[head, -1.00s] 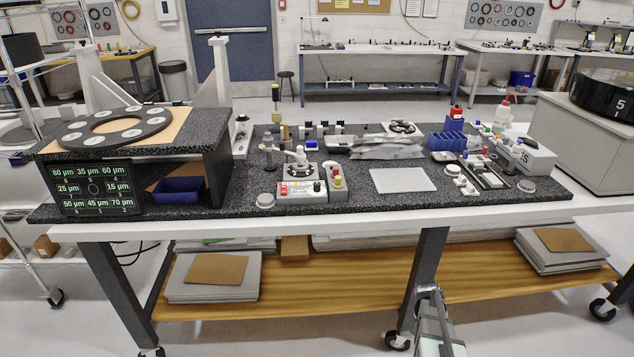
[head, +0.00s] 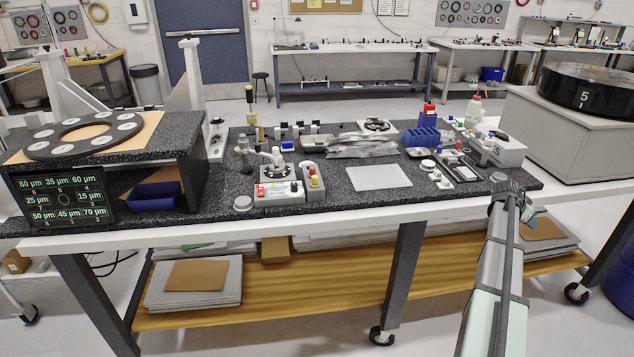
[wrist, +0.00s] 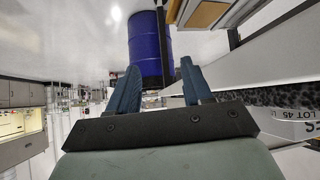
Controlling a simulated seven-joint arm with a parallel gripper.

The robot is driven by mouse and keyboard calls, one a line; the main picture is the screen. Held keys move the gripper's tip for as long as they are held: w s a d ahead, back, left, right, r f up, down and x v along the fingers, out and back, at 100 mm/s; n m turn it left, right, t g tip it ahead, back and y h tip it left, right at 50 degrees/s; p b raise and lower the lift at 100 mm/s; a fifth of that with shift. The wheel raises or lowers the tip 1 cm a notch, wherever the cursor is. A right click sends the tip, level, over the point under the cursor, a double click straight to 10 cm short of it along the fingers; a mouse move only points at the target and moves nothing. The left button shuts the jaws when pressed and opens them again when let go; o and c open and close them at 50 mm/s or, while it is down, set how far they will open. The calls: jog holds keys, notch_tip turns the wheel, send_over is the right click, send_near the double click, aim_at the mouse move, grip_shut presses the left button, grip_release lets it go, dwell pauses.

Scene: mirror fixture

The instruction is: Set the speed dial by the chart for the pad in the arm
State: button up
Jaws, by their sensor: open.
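A small grey polishing unit (head: 279,190) stands at the front middle of the speckled bench top. My gripper (wrist: 163,88) is open and empty in the wrist view. In the head view my arm's end is at the bench's front right edge, far right of the unit.
A control box with red and yellow buttons (head: 313,178) stands right of the unit. A light grey plate (head: 379,177) lies flat further right. A blue rack (head: 421,137) and small parts stand behind. A blue drum (wrist: 151,45) shows beyond the fingers in the wrist view.

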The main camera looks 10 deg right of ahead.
jog(key=w+a+r, duration=0.5)
jog(key=w+r, duration=0.3)
jog(key=r, duration=0.2)
jog(key=w+a+r+n+y, duration=0.1)
jog(key=w+a, duration=0.2)
jog(key=a, duration=0.4)
jog(key=w+a+r+n+y, duration=0.1)
jog(key=w+a, duration=0.2)
jog(key=a, duration=0.4)
jog(key=w+a+r+n+t+y, duration=0.1)
jog(key=w+a, duration=0.2)
jog(key=a, duration=0.4)
jog(key=shift+w+r+y, duration=0.25)
jog(key=shift+w+y, duration=0.05)
jog(key=shift+w, duration=0.05)
jog(key=w+a+r+n+y, duration=0.1)
jog(key=w+a, duration=0.1)
jog(key=a, duration=0.5)
jog(key=w+a+r+n+y, duration=0.1)
jog(key=a+r+n, duration=0.1)
jog(key=a, duration=0.6)
notch_tip(320, 180, up, 7)
jog(key=n+g+y, duration=0.3)
jog(key=n+y, duration=0.1)
jog(key=n, duration=0.2)
send_over(294, 183)
notch_tip(294, 183, down, 13)
jog(key=shift+s+f, duration=0.1)
jog(key=shift+f, duration=0.05)
grip_shut()
